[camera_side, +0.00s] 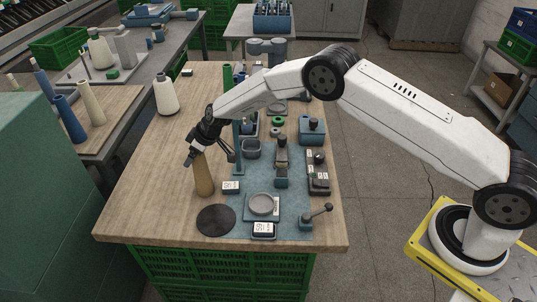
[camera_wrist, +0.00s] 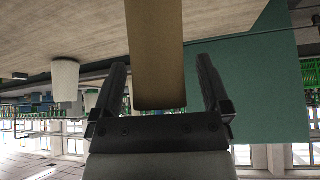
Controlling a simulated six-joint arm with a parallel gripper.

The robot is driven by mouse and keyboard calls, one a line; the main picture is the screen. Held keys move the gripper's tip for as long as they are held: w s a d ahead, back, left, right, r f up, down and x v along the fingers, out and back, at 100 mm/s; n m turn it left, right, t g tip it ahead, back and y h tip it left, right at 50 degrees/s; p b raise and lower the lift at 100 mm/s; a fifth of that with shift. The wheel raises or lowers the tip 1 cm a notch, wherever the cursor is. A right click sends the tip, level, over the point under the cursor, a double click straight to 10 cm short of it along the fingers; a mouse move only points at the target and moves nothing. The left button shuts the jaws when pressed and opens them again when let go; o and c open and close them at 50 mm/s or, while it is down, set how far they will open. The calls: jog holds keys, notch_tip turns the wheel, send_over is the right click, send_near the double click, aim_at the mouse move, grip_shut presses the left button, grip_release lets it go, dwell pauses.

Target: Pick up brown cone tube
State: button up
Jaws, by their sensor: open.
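The brown cone tube (camera_side: 204,178) stands upright on the wooden table, near its front left, beside the edge of the teal mat. My gripper (camera_side: 211,154) is at the upper end of the tube, with its fingers around the top. In the wrist view, the brown tube (camera_wrist: 156,50) runs between the two open fingers of my gripper (camera_wrist: 161,72). A gap shows between the tube and each finger. The top of the tube is partly hidden by my gripper in the side view.
A black disc (camera_side: 216,220) lies in front of the tube. A small labelled box (camera_side: 231,187) and a scale (camera_side: 262,206) are to its right. The table left of the tube is clear.

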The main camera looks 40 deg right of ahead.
dwell(0.3)
jog(key=c, duration=1.3)
jog(key=shift+o, duration=0.2)
jog(key=shift+r, duration=0.15)
